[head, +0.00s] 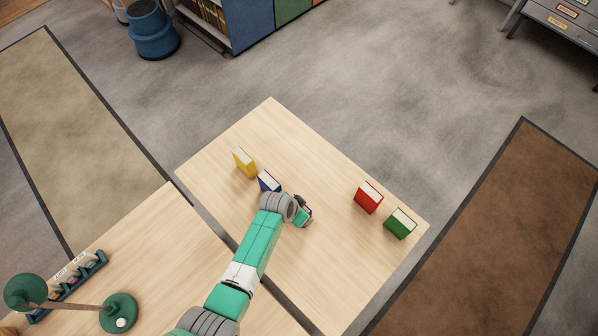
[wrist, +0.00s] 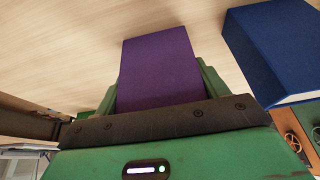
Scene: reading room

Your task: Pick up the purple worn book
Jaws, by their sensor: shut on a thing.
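The purple book (wrist: 158,62) stands out from between the fingers of my gripper (wrist: 158,95) in the wrist view. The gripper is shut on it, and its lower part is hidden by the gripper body. In the head view my gripper (head: 304,212) is over the middle of the light wooden table (head: 330,270). The purple book cannot be made out there, as my arm and gripper hide it. I cannot tell whether the book touches the table.
A blue book (head: 268,181) stands close beside my gripper, and it also shows at the right in the wrist view (wrist: 275,50). A yellow book (head: 244,163) is farther left. A red book (head: 368,197) and a green book (head: 400,223) stand to the right. The table's far part is clear.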

